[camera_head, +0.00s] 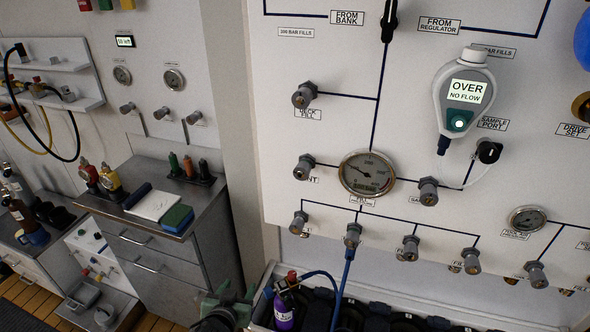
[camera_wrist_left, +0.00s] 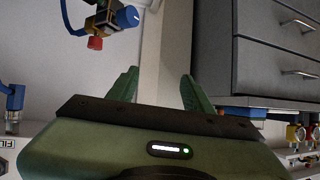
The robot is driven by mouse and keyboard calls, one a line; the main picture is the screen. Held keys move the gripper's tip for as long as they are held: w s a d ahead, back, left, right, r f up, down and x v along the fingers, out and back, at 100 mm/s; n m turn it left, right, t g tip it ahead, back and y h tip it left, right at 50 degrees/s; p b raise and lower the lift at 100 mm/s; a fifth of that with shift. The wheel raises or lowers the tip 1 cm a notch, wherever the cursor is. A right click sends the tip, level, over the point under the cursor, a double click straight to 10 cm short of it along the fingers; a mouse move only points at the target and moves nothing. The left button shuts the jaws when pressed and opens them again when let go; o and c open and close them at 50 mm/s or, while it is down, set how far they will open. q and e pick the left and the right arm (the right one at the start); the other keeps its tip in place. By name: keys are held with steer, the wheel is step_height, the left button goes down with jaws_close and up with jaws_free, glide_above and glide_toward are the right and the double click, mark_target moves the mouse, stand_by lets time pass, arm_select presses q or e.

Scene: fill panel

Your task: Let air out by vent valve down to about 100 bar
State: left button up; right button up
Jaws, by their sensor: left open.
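The vent valve (camera_head: 303,167) is a grey knob on the white panel, left of the round fill gauge (camera_head: 367,173). Its label is partly hidden and shows "NT". The gauge needle points to the upper left; its numbers are too small to read. My left gripper (camera_head: 225,302) is low in the head view, below and left of the vent valve and well apart from it. In the left wrist view its two green fingers (camera_wrist_left: 158,90) are spread with nothing between them. My right gripper is in neither view.
A purple cylinder (camera_head: 284,312) stands beside my left gripper, with a blue hose (camera_head: 344,280) up to a fill valve (camera_head: 352,234). A handheld analyser (camera_head: 464,95) on the panel reads "OVER NO FLOW". A steel cabinet (camera_head: 160,250) stands at the left.

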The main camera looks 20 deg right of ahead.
arm_select(q)
steer(key=d+r+m+t+h+p, duration=0.1)
steer(key=d+r, duration=0.3)
steer(key=r, duration=0.6)
steer(key=d+r+t+h, duration=0.1)
steer(key=d+r+h, duration=0.15)
steer(key=r, duration=0.65)
steer(key=t+h+p, duration=0.2)
glide_toward(301, 173)
steer(key=w, duration=0.2)
steer(key=shift+m, duration=0.4)
steer(key=x, duration=0.2)
steer(key=p+x, duration=0.1)
steer(key=x, duration=0.3)
steer(key=shift+d+p, duration=0.3)
steer(key=shift+d, duration=0.3)
steer(key=shift+w+d, duration=0.3)
steer(key=shift+w, duration=0.2)
jaws_close()
